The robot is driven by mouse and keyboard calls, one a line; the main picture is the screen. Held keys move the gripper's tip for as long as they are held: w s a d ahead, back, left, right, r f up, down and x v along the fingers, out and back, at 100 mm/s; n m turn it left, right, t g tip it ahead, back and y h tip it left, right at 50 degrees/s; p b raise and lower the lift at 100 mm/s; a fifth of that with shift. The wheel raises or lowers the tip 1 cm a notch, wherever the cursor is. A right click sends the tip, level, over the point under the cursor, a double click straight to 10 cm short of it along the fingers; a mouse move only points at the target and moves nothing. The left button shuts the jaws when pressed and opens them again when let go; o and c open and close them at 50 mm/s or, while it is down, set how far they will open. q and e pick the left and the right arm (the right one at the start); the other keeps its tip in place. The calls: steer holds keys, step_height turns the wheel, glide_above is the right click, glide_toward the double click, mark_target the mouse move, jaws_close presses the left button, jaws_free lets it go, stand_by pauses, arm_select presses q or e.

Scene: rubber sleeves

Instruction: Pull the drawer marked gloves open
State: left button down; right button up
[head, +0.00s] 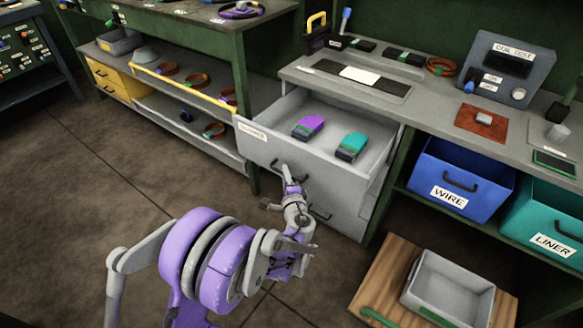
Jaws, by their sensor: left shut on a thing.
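The top drawer (358,181) of the grey cabinet stands pulled out, with its inside showing. A small white label (252,131) on the left of its front seems to read gloves. A purple glove (309,125) and a teal glove (351,146) lie inside. My left gripper (288,178) is at the dark handle (276,165) on the drawer front and is shut on it. The gripper hides part of the handle. My right gripper is not in view.
A closed lower drawer with a dark handle (320,213) sits below. A blue wire bin (459,181) and a teal liner bin (546,225) stand on the right shelf. A grey tray (449,290) rests on a wooden top at the lower right. The floor on the left is clear.

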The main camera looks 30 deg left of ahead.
arm_select(q)
steer(key=s+a, duration=0.1)
steer(key=s, duration=0.8)
steer(key=shift+a, duration=0.1)
steer(key=c, duration=0.9)
jaws_free()
steer(key=p+v, duration=0.1)
steer(key=v, duration=0.9)
steer(key=shift+s+d+r, duration=0.15)
steer(key=shift+s+d, duration=0.15)
